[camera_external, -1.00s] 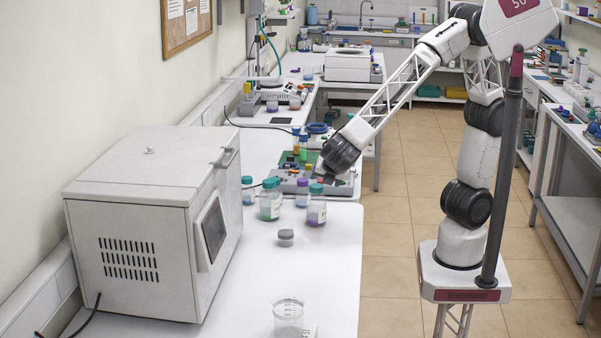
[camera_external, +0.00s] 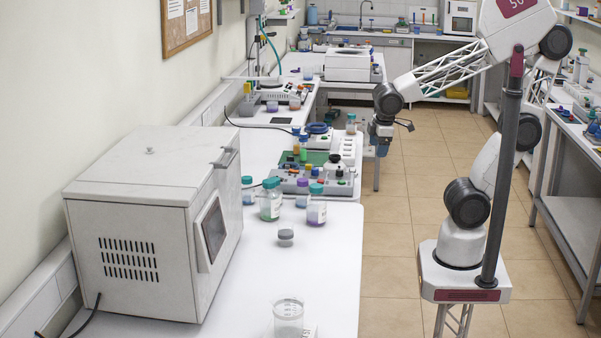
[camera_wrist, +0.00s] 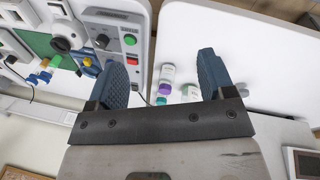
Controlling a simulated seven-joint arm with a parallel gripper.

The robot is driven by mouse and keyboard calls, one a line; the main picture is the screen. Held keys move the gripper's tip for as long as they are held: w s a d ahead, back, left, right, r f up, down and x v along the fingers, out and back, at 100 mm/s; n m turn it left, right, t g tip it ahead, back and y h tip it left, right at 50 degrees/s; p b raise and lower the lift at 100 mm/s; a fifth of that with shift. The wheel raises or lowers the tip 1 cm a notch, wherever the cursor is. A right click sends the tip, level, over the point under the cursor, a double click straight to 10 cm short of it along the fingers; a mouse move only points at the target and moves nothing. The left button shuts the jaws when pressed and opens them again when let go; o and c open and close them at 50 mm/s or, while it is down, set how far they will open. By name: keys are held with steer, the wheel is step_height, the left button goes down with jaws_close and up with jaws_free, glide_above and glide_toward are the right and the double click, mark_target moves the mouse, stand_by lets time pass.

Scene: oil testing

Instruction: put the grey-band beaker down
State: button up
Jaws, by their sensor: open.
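A small clear beaker with a grey band (camera_external: 285,236) stands upright on the white bench, in front of the capped bottles. A small grey item (camera_wrist: 243,89), likely the same beaker, shows partly behind the right finger in the wrist view. My gripper (camera_external: 382,142) is raised by the right edge of the bench, far behind and right of the beaker and apart from it. In the wrist view my gripper (camera_wrist: 162,66) has its two blue fingers spread wide with nothing held between them.
A larger clear beaker (camera_external: 288,320) stands at the near end. Capped bottles (camera_external: 270,204) stand behind the small beaker. A white box-shaped oven (camera_external: 145,220) fills the left. A grey device with knobs (camera_external: 300,183) sits behind the bottles. The bench's right front is clear.

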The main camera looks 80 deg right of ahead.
steer(key=s+m, duration=0.1)
steer(key=s+d+m+y, duration=0.1)
steer(key=s, duration=0.1)
steer(key=s+m+t, duration=0.1)
steer(key=shift+s+d+r+m+y, duration=0.25)
steer(key=shift+d+m+y, duration=0.05)
steer(key=shift+d, duration=0.05)
stand_by(1.2)
